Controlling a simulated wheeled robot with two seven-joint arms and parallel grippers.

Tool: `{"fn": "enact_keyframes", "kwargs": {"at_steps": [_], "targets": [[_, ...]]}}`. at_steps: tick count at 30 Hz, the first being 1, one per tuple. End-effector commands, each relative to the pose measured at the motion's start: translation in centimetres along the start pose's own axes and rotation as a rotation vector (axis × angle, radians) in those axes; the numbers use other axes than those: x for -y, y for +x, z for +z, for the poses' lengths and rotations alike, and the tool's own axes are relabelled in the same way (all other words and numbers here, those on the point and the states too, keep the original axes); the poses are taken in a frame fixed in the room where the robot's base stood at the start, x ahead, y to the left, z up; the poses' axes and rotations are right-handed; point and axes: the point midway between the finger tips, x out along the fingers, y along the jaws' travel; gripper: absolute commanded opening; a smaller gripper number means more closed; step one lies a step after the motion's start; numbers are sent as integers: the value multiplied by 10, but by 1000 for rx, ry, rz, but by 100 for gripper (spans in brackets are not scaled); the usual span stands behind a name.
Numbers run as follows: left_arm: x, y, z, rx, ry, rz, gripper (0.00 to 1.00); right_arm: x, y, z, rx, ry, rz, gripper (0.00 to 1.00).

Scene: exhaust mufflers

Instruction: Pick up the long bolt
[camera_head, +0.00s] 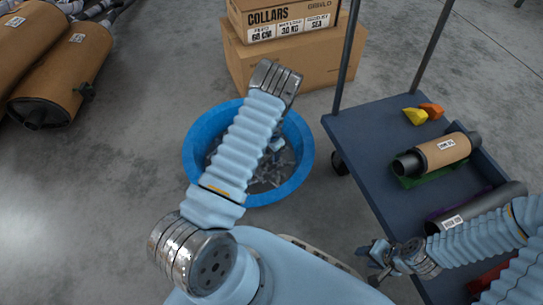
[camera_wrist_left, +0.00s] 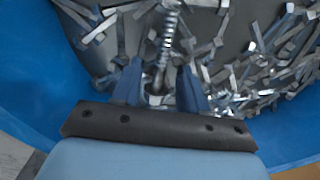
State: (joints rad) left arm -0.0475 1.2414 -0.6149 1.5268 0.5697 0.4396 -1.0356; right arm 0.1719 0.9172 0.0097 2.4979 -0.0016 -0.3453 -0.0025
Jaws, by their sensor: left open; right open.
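The long bolt (camera_wrist_left: 169,35), silver and threaded, shows in the left wrist view inside the blue tub (camera_wrist_left: 35,95). Its lower end runs down between the fingers of my left gripper (camera_wrist_left: 160,66). That gripper is open, with one finger on either side of the bolt; whether either touches it I cannot tell. In the head view my left arm reaches over the blue tub (camera_head: 194,160) and hides most of the gripper; the bolt cannot be made out there. My right gripper (camera_head: 374,257) is open and empty beside the cart.
Many loose metal pieces (camera_wrist_left: 275,65) lie around the bolt in the tub. A dark blue cart (camera_head: 365,135) at right carries a muffler (camera_head: 445,151) and yellow and orange pieces (camera_head: 415,115). Cardboard boxes (camera_head: 300,60) stand behind the tub. Large mufflers (camera_head: 62,75) lie at upper left.

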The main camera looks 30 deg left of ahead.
Motion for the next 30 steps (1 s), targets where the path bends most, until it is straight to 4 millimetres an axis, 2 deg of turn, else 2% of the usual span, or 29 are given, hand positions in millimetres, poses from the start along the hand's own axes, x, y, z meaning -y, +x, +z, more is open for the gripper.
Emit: {"fn": "enact_keyframes", "kwargs": {"at_steps": [1, 9, 30], "targets": [[0, 0, 0, 0, 0, 0, 39, 0, 0, 0, 0, 0, 0, 43], [0, 0, 0, 0, 0, 1, 0, 0, 0, 0, 0, 0, 0, 43], [0, -5, 0, 0, -1, 0, 0, 0, -1, 0, -1, 0, 0, 43]]}}
